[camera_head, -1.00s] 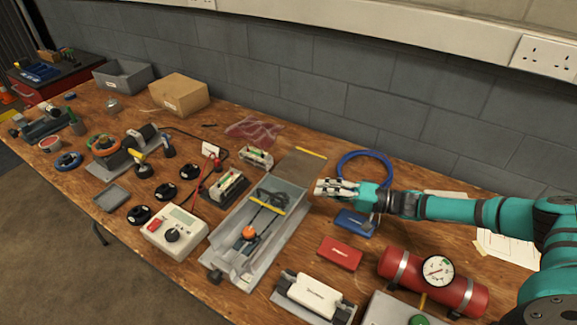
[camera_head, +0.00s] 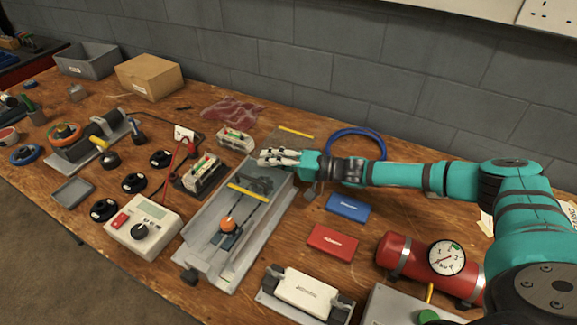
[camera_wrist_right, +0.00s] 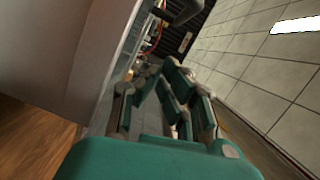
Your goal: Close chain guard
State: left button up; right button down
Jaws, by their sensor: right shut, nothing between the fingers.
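The chain guard is a long grey metal trough (camera_head: 196,262) on the bench, open on top. A dark chain (camera_head: 258,186), a yellow bar (camera_head: 248,193) and an orange knob (camera_head: 228,225) show inside. Its flap (camera_head: 290,140), with a yellow strip along the far edge, stands open at the far end. My right gripper (camera_head: 264,158) is shut and empty, at the far end of the trough in front of the flap, hiding part of it. Whether it touches is unclear. The gripper also shows in the right wrist view (camera_wrist_right: 165,85), beside a large grey surface. My left gripper is out of view.
A blue box (camera_head: 347,208) and a red box (camera_head: 332,242) lie right of the trough, below my right arm. A blue ring (camera_head: 357,143) lies behind the arm. A white meter (camera_head: 143,226) and a battery holder (camera_head: 199,176) stand close to the left.

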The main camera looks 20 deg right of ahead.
aim_at(265, 180)
jog(key=shift+s+a+f, duration=0.15)
jog(key=shift+s+a, duration=0.4)
jog(key=shift+s+a+f, duration=0.15)
jog(key=shift+s+a, duration=0.35)
jog(key=shift+s, duration=0.1)
jog(key=s+a+p, duration=0.2)
jog(key=a, duration=0.1)
jog(key=s+a+p, duration=0.2)
jog(key=s+a, duration=0.1)
jog(key=s+a+p, duration=0.2)
jog(key=a, duration=0.2)
jog(key=shift+s+r, duration=0.15)
jog(key=shift+s, duration=0.2)
jog(key=shift+s+a, duration=0.1)
jog(key=shift+a, duration=0.05)
